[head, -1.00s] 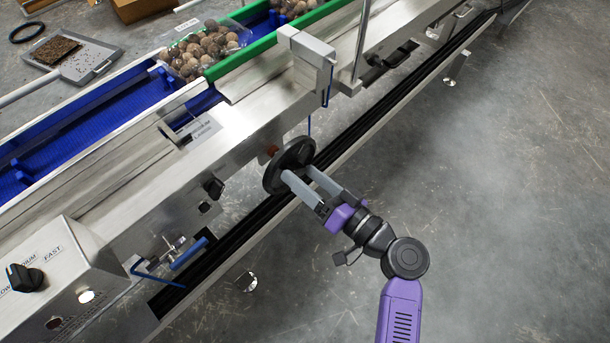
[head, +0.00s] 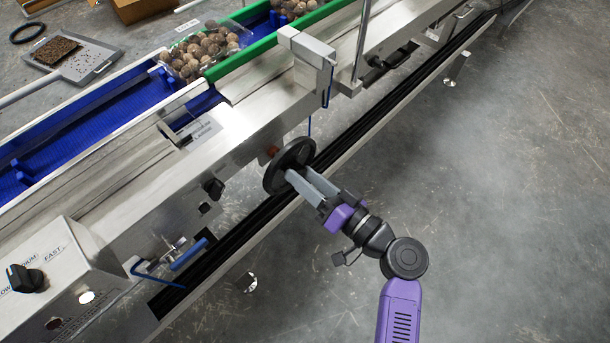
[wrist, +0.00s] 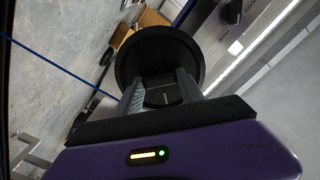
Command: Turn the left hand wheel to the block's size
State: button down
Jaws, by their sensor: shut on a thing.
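The black hand wheel (head: 289,165) stands out from the near side of the steel conveyor frame. It also shows in the wrist view (wrist: 155,50), seen nearly face on. My gripper (head: 296,178) reaches it from the lower right. Its two grey fingers, also seen in the wrist view (wrist: 160,85), are shut on the middle of the wheel. The part between the fingertips is mostly hidden. A small scale label (head: 204,130) sits on the frame above and left of the wheel; its print is too small to read. I cannot make out the block.
The steel conveyor frame (head: 130,190) runs diagonally, with a blue belt (head: 75,140), a green guide rail (head: 262,48) and filled clear trays (head: 200,48). A control box with a black speed knob (head: 27,278) stands lower left. The floor at right is clear.

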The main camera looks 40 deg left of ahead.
jog(key=shift+m+p, duration=2.25)
jog(key=shift+m, duration=4.25)
jog(key=c, duration=0.7)
grip_release()
